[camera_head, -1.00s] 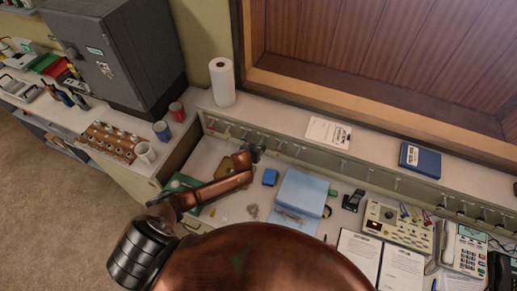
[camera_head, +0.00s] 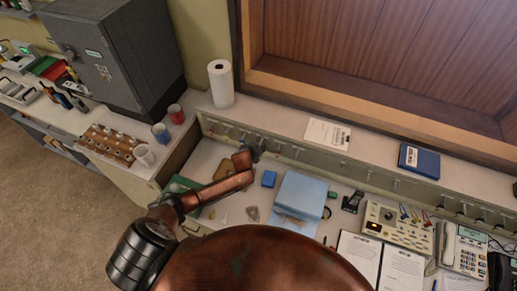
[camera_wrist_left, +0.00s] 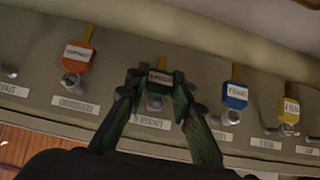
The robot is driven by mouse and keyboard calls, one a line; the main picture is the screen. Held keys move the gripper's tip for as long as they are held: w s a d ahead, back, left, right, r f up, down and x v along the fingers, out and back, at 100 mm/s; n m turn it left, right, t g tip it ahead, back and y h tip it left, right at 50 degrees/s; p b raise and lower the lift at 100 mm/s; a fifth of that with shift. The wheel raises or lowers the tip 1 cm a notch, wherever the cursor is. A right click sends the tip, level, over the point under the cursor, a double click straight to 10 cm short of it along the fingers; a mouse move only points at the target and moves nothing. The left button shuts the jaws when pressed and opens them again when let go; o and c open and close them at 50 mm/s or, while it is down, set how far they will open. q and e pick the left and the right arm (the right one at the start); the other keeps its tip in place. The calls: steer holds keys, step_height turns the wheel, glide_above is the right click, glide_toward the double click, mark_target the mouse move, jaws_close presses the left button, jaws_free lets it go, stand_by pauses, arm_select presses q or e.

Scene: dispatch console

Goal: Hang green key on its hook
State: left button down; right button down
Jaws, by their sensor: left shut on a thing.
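The green key (camera_wrist_left: 159,78) has a green head with a pale label. It sits between the fingertips of my left gripper (camera_wrist_left: 158,84) in the left wrist view. The gripper is shut on it. A metal hook (camera_wrist_left: 154,103) shows at the key's lower end, above a white name label (camera_wrist_left: 150,122) on the panel. I cannot tell whether the key is on that hook. In the head view my left gripper (camera_head: 247,155) is at the hook panel (camera_head: 287,147), and the key is hidden there. My right gripper is not in view.
An orange key (camera_wrist_left: 79,56) is left of the gripper in the wrist view. A blue key (camera_wrist_left: 235,94) and a yellow key (camera_wrist_left: 288,109) are to the right. A paper roll (camera_head: 221,84) stands on the ledge, and a blue box (camera_head: 269,178) lies on the desk.

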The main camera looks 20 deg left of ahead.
arm_select(q)
steer(key=shift+w+r, duration=0.4)
steer(key=shift+w, duration=0.35)
stand_by(0.9)
steer(key=c, duration=2)
jaws_free()
steer(key=shift+c, duration=0.2)
steer(key=o, duration=0.4)
steer(key=shift+f, duration=0.25)
steer(key=shift+o, duration=0.2)
steer(key=shift+s+f, duration=0.1)
steer(key=shift+f, duration=0.1)
steer(key=shift+s, duration=0.1)
steer(key=p+v, duration=0.6)
